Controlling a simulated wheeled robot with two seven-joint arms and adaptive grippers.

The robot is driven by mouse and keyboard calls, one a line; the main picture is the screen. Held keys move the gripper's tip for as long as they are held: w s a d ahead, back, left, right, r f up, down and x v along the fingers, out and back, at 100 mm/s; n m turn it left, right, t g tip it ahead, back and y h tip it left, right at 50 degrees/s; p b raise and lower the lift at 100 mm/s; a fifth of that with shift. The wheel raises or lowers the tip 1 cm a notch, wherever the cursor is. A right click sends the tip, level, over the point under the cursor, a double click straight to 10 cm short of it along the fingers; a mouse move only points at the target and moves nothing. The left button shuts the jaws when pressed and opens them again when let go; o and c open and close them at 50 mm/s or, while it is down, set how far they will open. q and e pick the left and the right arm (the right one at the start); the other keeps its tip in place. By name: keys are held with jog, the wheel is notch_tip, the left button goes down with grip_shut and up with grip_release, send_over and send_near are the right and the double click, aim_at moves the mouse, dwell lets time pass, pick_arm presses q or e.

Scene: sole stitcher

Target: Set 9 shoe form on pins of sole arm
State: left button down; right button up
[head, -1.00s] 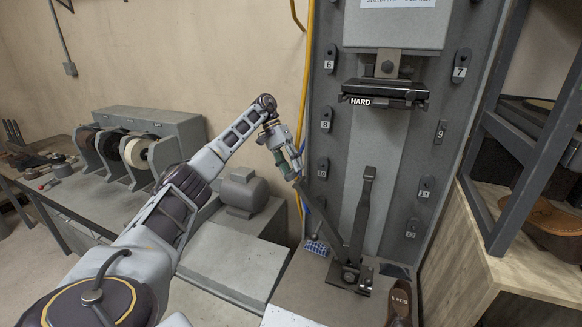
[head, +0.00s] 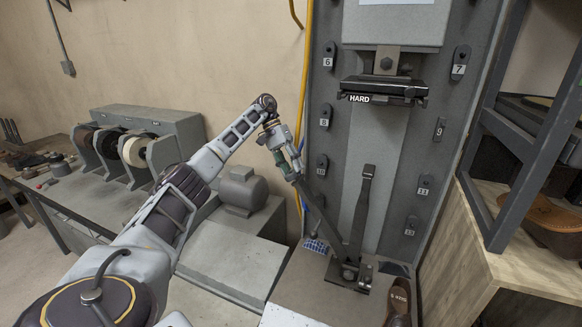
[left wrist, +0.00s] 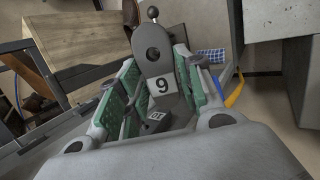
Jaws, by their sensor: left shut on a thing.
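My left gripper (head: 293,170) is beside the machine's left edge, its fingers pointing down and right at the top end of a dark slanting bar (head: 325,224). In the left wrist view my green-padded gripper (left wrist: 155,88) is shut on a dark grey shoe form (left wrist: 152,42) with a round hole and a white 9 label. This shape lies between the pads. In the head view I cannot make out the form at the fingers. The slanting bar runs down to a pivot base beside an upright dark bar (head: 363,210); which is the sole arm, and its pins, I cannot tell.
Numbered forms such as 6 (head: 329,55), 7 (head: 460,62) and 8 (head: 326,117) hang on the machine face. The 9 label (head: 440,128) there has no form by it. A HARD block (head: 383,91) juts out above. A brown shoe (head: 398,300) stands at lower right.

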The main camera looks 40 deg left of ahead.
pick_arm(q)
jog(key=shift+w+d+f, duration=0.1)
jog(key=shift+d+f, duration=0.25)
jog(key=shift+f, duration=0.1)
dwell(1.5)
jog(key=c, duration=0.9)
grip_release()
jog(key=shift+f, duration=0.1)
jog(key=shift+a+r, duration=0.1)
jog(key=shift+r, duration=0.1)
jog(key=shift+v, duration=3.55)
jog(key=shift+r, duration=0.1)
